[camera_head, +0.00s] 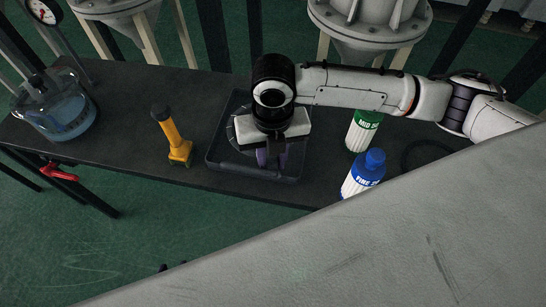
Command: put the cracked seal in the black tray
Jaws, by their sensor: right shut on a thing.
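The black tray (214,158) lies on the dark bench, left of the middle in the head view. My right gripper (270,160) comes in from the right and points down over the tray, with its fingers inside the tray's outline. It is shut on a dark ring-shaped seal (232,140), of which only a thin arc shows at the gripper's left. The gripper hides the rest, and I cannot see a crack or tell whether the seal touches the tray floor. Another black ring (408,158) lies on the bench at the right. My left gripper is not in view.
A yellow tool with a black top (174,137) stands left of the tray. A glass vessel (58,108) is at far left. A grey surface (380,245) fills the foreground.

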